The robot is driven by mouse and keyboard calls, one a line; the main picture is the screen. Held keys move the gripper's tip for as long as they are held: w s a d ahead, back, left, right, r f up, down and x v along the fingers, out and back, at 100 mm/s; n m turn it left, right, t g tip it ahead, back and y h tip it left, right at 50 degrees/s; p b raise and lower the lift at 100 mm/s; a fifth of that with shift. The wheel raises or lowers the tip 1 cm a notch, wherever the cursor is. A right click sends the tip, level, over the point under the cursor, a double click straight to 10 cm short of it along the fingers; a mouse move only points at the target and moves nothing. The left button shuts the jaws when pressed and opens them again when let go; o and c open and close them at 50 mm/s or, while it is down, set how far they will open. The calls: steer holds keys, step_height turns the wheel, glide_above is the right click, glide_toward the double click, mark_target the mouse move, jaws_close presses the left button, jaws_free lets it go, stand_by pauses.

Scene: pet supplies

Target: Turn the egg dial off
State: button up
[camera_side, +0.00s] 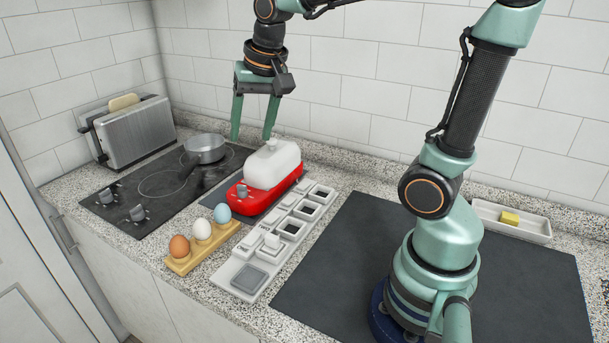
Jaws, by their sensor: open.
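A red egg cooker (257,201) with a white lid (272,164) stands on a dark mat in the middle of the counter. Its grey dial (242,190) is on the front end of the red base; its setting is too small to read. The lid has a small knob on top. My gripper (251,138) points down with its two green fingers apart and empty. It hangs above and behind the cooker, near the lid, and appears apart from the dial.
A black cooktop (128,211) with two knobs and a small pan (204,148) is at the left, beside a toaster (137,131). A wooden holder (205,247) carries three eggs. A white compartment tray (236,275) lies right of the cooker. A yellow sponge (510,218) is at far right.

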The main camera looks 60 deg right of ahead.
steer(key=w+d+f+m+g, duration=0.2)
steer(key=w+d+f+m, duration=0.2)
steer(key=w+m, duration=0.35)
steer(key=m+g, duration=0.2)
steer(key=m, duration=0.3)
glide_toward(241, 185)
steer(key=f, duration=0.9)
steer(key=shift+s+d+f, duration=0.15)
steer(key=shift+s+f, duration=0.1)
steer(key=shift+f, duration=0.15)
jaws_close()
